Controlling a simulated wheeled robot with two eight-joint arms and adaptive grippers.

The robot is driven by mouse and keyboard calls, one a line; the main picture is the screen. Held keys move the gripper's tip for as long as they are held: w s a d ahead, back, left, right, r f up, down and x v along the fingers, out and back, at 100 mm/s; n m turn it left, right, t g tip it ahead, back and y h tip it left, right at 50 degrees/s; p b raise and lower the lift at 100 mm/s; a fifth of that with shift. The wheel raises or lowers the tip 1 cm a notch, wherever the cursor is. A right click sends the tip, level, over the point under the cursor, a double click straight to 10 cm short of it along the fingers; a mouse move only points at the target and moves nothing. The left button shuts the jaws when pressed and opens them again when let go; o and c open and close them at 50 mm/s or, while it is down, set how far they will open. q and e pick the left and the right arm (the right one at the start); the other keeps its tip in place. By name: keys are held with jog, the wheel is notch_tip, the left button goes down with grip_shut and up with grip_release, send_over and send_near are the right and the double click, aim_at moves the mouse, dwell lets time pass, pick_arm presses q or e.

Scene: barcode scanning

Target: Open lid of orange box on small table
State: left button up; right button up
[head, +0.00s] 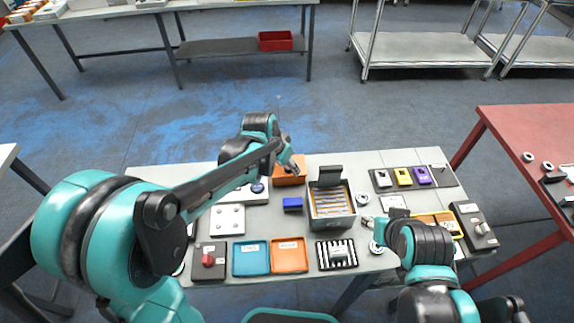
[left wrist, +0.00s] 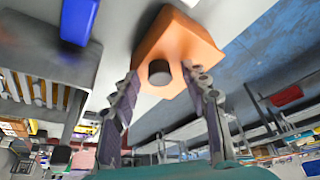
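The orange box (head: 289,177) stands at the back edge of the small table (head: 228,173), partly covered by my left gripper (head: 290,163). In the left wrist view the orange box (left wrist: 182,38) shows a dark round knob (left wrist: 159,72) facing my gripper. The box looks closed; no gap at its lid can be made out. My left gripper (left wrist: 162,105) is open, with its two fingers apart on either side of the knob and no clear contact.
A dark box with an upright lid (head: 331,205) stands right of the orange box. A blue block (head: 292,204) lies in front of it. Teal (head: 250,259) and orange (head: 289,255) trays lie at the front. Beyond the back edge is open floor.

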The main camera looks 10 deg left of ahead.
pick_arm(q)
grip_shut()
jog(key=shift+r, duration=0.15)
jog(key=shift+w+a+r+g+h+p, duration=0.1)
jog(key=shift+w+r+g+h+p, duration=0.1)
jog(key=shift+w+r+g+p, duration=0.4)
jog(key=shift+w+a+r+g+h+p, duration=0.15)
jog(key=shift+r+g+h+p, duration=0.1)
jog(key=shift+g+p, duration=0.4)
jog(key=shift+w+a+r+n+g+h+p, duration=0.1)
jog(key=shift+w+r+n+g+p, duration=0.15)
jog(key=shift+g, duration=0.4)
jog(key=shift+w+d+r+n+g+h+p, duration=0.15)
jog(key=shift+w+g, duration=0.25)
jog(key=shift+g, duration=0.25)
jog(key=shift+w+a+r+n+g+p, duration=0.1)
jog(key=shift+w+a+r+g, duration=0.15)
jog(key=shift+g, duration=0.4)
jog(key=shift+w+d, duration=0.1)
